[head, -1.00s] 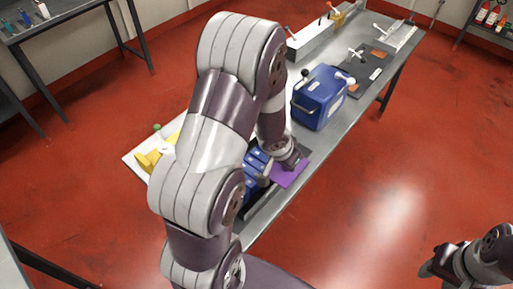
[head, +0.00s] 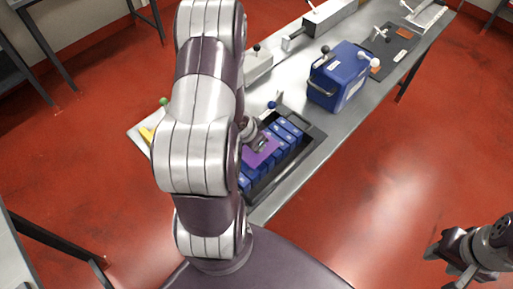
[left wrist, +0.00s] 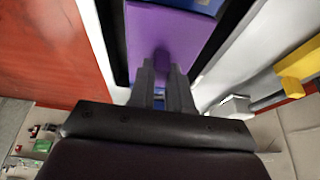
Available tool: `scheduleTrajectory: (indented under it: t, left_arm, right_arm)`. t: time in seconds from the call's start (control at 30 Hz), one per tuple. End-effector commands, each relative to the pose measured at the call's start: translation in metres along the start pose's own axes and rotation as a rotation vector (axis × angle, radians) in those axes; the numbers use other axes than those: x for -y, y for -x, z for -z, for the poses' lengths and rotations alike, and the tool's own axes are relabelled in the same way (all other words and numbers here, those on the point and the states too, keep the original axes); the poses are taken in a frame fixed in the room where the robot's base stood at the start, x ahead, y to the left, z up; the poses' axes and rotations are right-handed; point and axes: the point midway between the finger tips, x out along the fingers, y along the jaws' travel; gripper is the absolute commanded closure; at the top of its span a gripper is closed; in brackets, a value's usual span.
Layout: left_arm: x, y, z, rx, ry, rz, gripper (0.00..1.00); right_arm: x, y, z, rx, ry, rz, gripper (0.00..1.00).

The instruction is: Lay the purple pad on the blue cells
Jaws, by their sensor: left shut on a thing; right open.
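The purple pad (head: 262,154) is over the middle of a row of blue cells (head: 289,129). The cells stand in a dark tray (head: 312,143) on the bench. My left gripper (head: 257,144) is shut on the pad. The left wrist view shows the fingers (left wrist: 163,66) on the purple pad (left wrist: 170,28), with a little blue beyond it. I cannot tell whether the pad touches the cells. My left arm hides part of the tray. My right gripper (head: 447,267) is open and empty, away from the bench over the floor.
A blue box (head: 338,78) with a handle stands on the bench (head: 318,166) beyond the tray. A yellow object (head: 147,134) sits at the bench's left end and also shows in the left wrist view (left wrist: 298,62). A dark mat (head: 391,46) lies farther back.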

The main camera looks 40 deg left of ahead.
Motion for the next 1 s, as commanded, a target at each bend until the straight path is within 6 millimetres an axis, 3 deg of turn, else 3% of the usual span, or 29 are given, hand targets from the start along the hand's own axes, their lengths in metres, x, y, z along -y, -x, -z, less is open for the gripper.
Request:
scheduleTrajectory:
  t: [0.03,0.1,0.5,0.53,0.6,0.87,1.0]
  left_arm:
    - [0.000,-0.014,-0.006,0.000,0.002,-0.001,1.00]
    - [0.000,-0.021,-0.008,0.000,0.001,0.000,1.00]
    - [0.000,-0.026,-0.010,0.000,0.000,0.000,1.00]
    - [0.000,-0.025,-0.010,0.000,0.000,0.000,0.75]
    - [0.000,-0.025,-0.010,0.000,0.000,0.000,0.56]
    - [0.000,-0.024,-0.009,0.000,0.001,0.000,0.56]
    - [0.000,-0.013,-0.007,-0.002,0.002,0.002,0.56]
  right_arm:
    - [0.000,-0.010,-0.001,0.001,0.000,0.000,0.57]
    - [0.000,-0.012,-0.002,0.001,0.000,0.000,0.57]
    - [0.000,-0.014,-0.002,0.001,0.000,0.000,0.57]
    - [0.000,-0.013,-0.002,0.001,0.000,0.000,0.57]
    - [0.000,-0.012,-0.002,0.001,0.000,0.000,0.57]
    - [0.000,-0.012,-0.002,0.001,0.000,0.000,0.57]
    - [0.000,-0.005,-0.001,0.001,0.000,0.000,0.57]
